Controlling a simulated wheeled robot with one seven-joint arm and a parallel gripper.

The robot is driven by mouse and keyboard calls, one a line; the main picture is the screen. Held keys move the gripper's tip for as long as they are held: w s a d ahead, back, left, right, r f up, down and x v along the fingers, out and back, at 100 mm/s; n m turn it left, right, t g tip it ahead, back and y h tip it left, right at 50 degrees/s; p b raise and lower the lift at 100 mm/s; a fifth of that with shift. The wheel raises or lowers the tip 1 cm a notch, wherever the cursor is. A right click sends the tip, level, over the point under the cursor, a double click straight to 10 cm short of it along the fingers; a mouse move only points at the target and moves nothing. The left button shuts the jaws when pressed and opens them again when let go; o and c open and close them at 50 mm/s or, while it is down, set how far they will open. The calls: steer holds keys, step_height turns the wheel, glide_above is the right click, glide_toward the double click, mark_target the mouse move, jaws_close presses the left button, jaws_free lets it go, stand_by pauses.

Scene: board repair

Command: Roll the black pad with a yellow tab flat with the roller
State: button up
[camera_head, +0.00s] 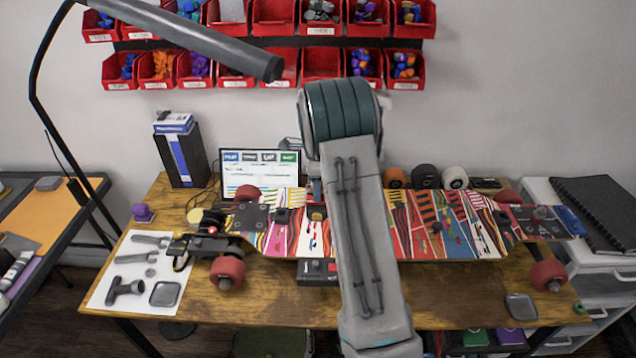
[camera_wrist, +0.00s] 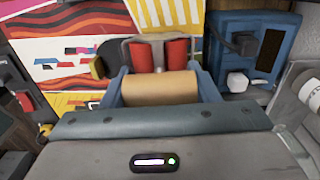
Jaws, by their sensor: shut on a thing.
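The black pad with a yellow tab (camera_head: 316,213) lies on the striped underside of the upturned skateboard (camera_head: 288,238), just left of my arm in the head view. In the wrist view, a dark rounded piece with a yellow edge (camera_wrist: 110,60) shows on the board, left of the jaws; it looks like the pad. My gripper (camera_wrist: 162,86) is shut on the roller, whose tan cylinder (camera_wrist: 160,89) shows between the blue-grey fingers. Two red parts show just beyond it. My arm hides the gripper and roller in the head view. I cannot tell whether the roller touches the pad.
The board lies on a wooden table (camera_head: 420,301), its red wheels (camera_head: 227,271) sticking out. A white tool mat (camera_head: 120,277) is at left. A screen (camera_head: 262,171) and loose wheels (camera_head: 425,176) stand behind. A blue box (camera_wrist: 250,45) is near the jaws.

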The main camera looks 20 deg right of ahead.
steer(key=shift+s+a+b, duration=0.25)
steer(key=shift+s+a, duration=0.05)
steer(key=shift+s, duration=0.6)
steer(key=shift+s+a+b, duration=0.25)
steer(key=shift+s, duration=0.6)
steer(key=shift+w+d+p, duration=0.25)
steer(key=shift+w+p, duration=0.1)
steer(key=shift+w, duration=0.45)
steer(key=shift+w+d+p, duration=0.2)
steer(key=shift+w+p, duration=0.15)
steer(key=shift+w, duration=0.45)
steer(key=shift+w+d+f+p, duration=0.15)
steer(key=shift+w+d+p, duration=0.25)
steer(key=shift+w, duration=0.5)
steer(key=shift+r+p, duration=2.2)
steer(key=shift+r, duration=1.4)
steer(key=shift+d, duration=0.1)
